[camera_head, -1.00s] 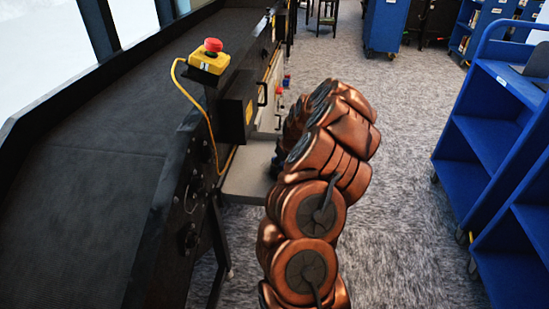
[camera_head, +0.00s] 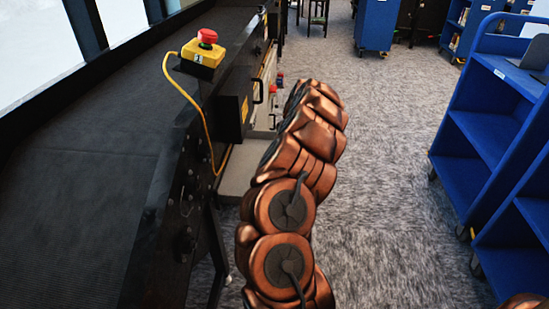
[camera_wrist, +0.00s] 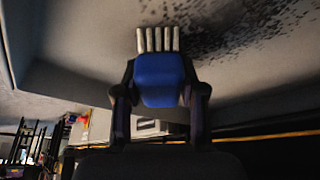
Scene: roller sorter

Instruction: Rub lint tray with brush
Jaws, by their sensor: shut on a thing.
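My gripper (camera_wrist: 160,92) is shut on the brush (camera_wrist: 160,76), which has a blue body and a row of white bristles pointing up in the wrist view. The grey lint tray (camera_wrist: 70,85) spreads behind and above the brush there, with dark lint (camera_wrist: 225,28) scattered to the right of the bristles. The bristles are at or close to the tray's surface; I cannot tell whether they touch. In the head view the tray (camera_head: 238,170) sticks out from the machine's side, partly hidden by my arm, which also hides my gripper and the brush.
The black sorter belt (camera_head: 95,150) runs along the left. A yellow box with a red stop button (camera_head: 205,52) and a yellow cable stands on its edge. Blue shelf carts (camera_head: 490,130) stand on the right. Carpet between them is clear.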

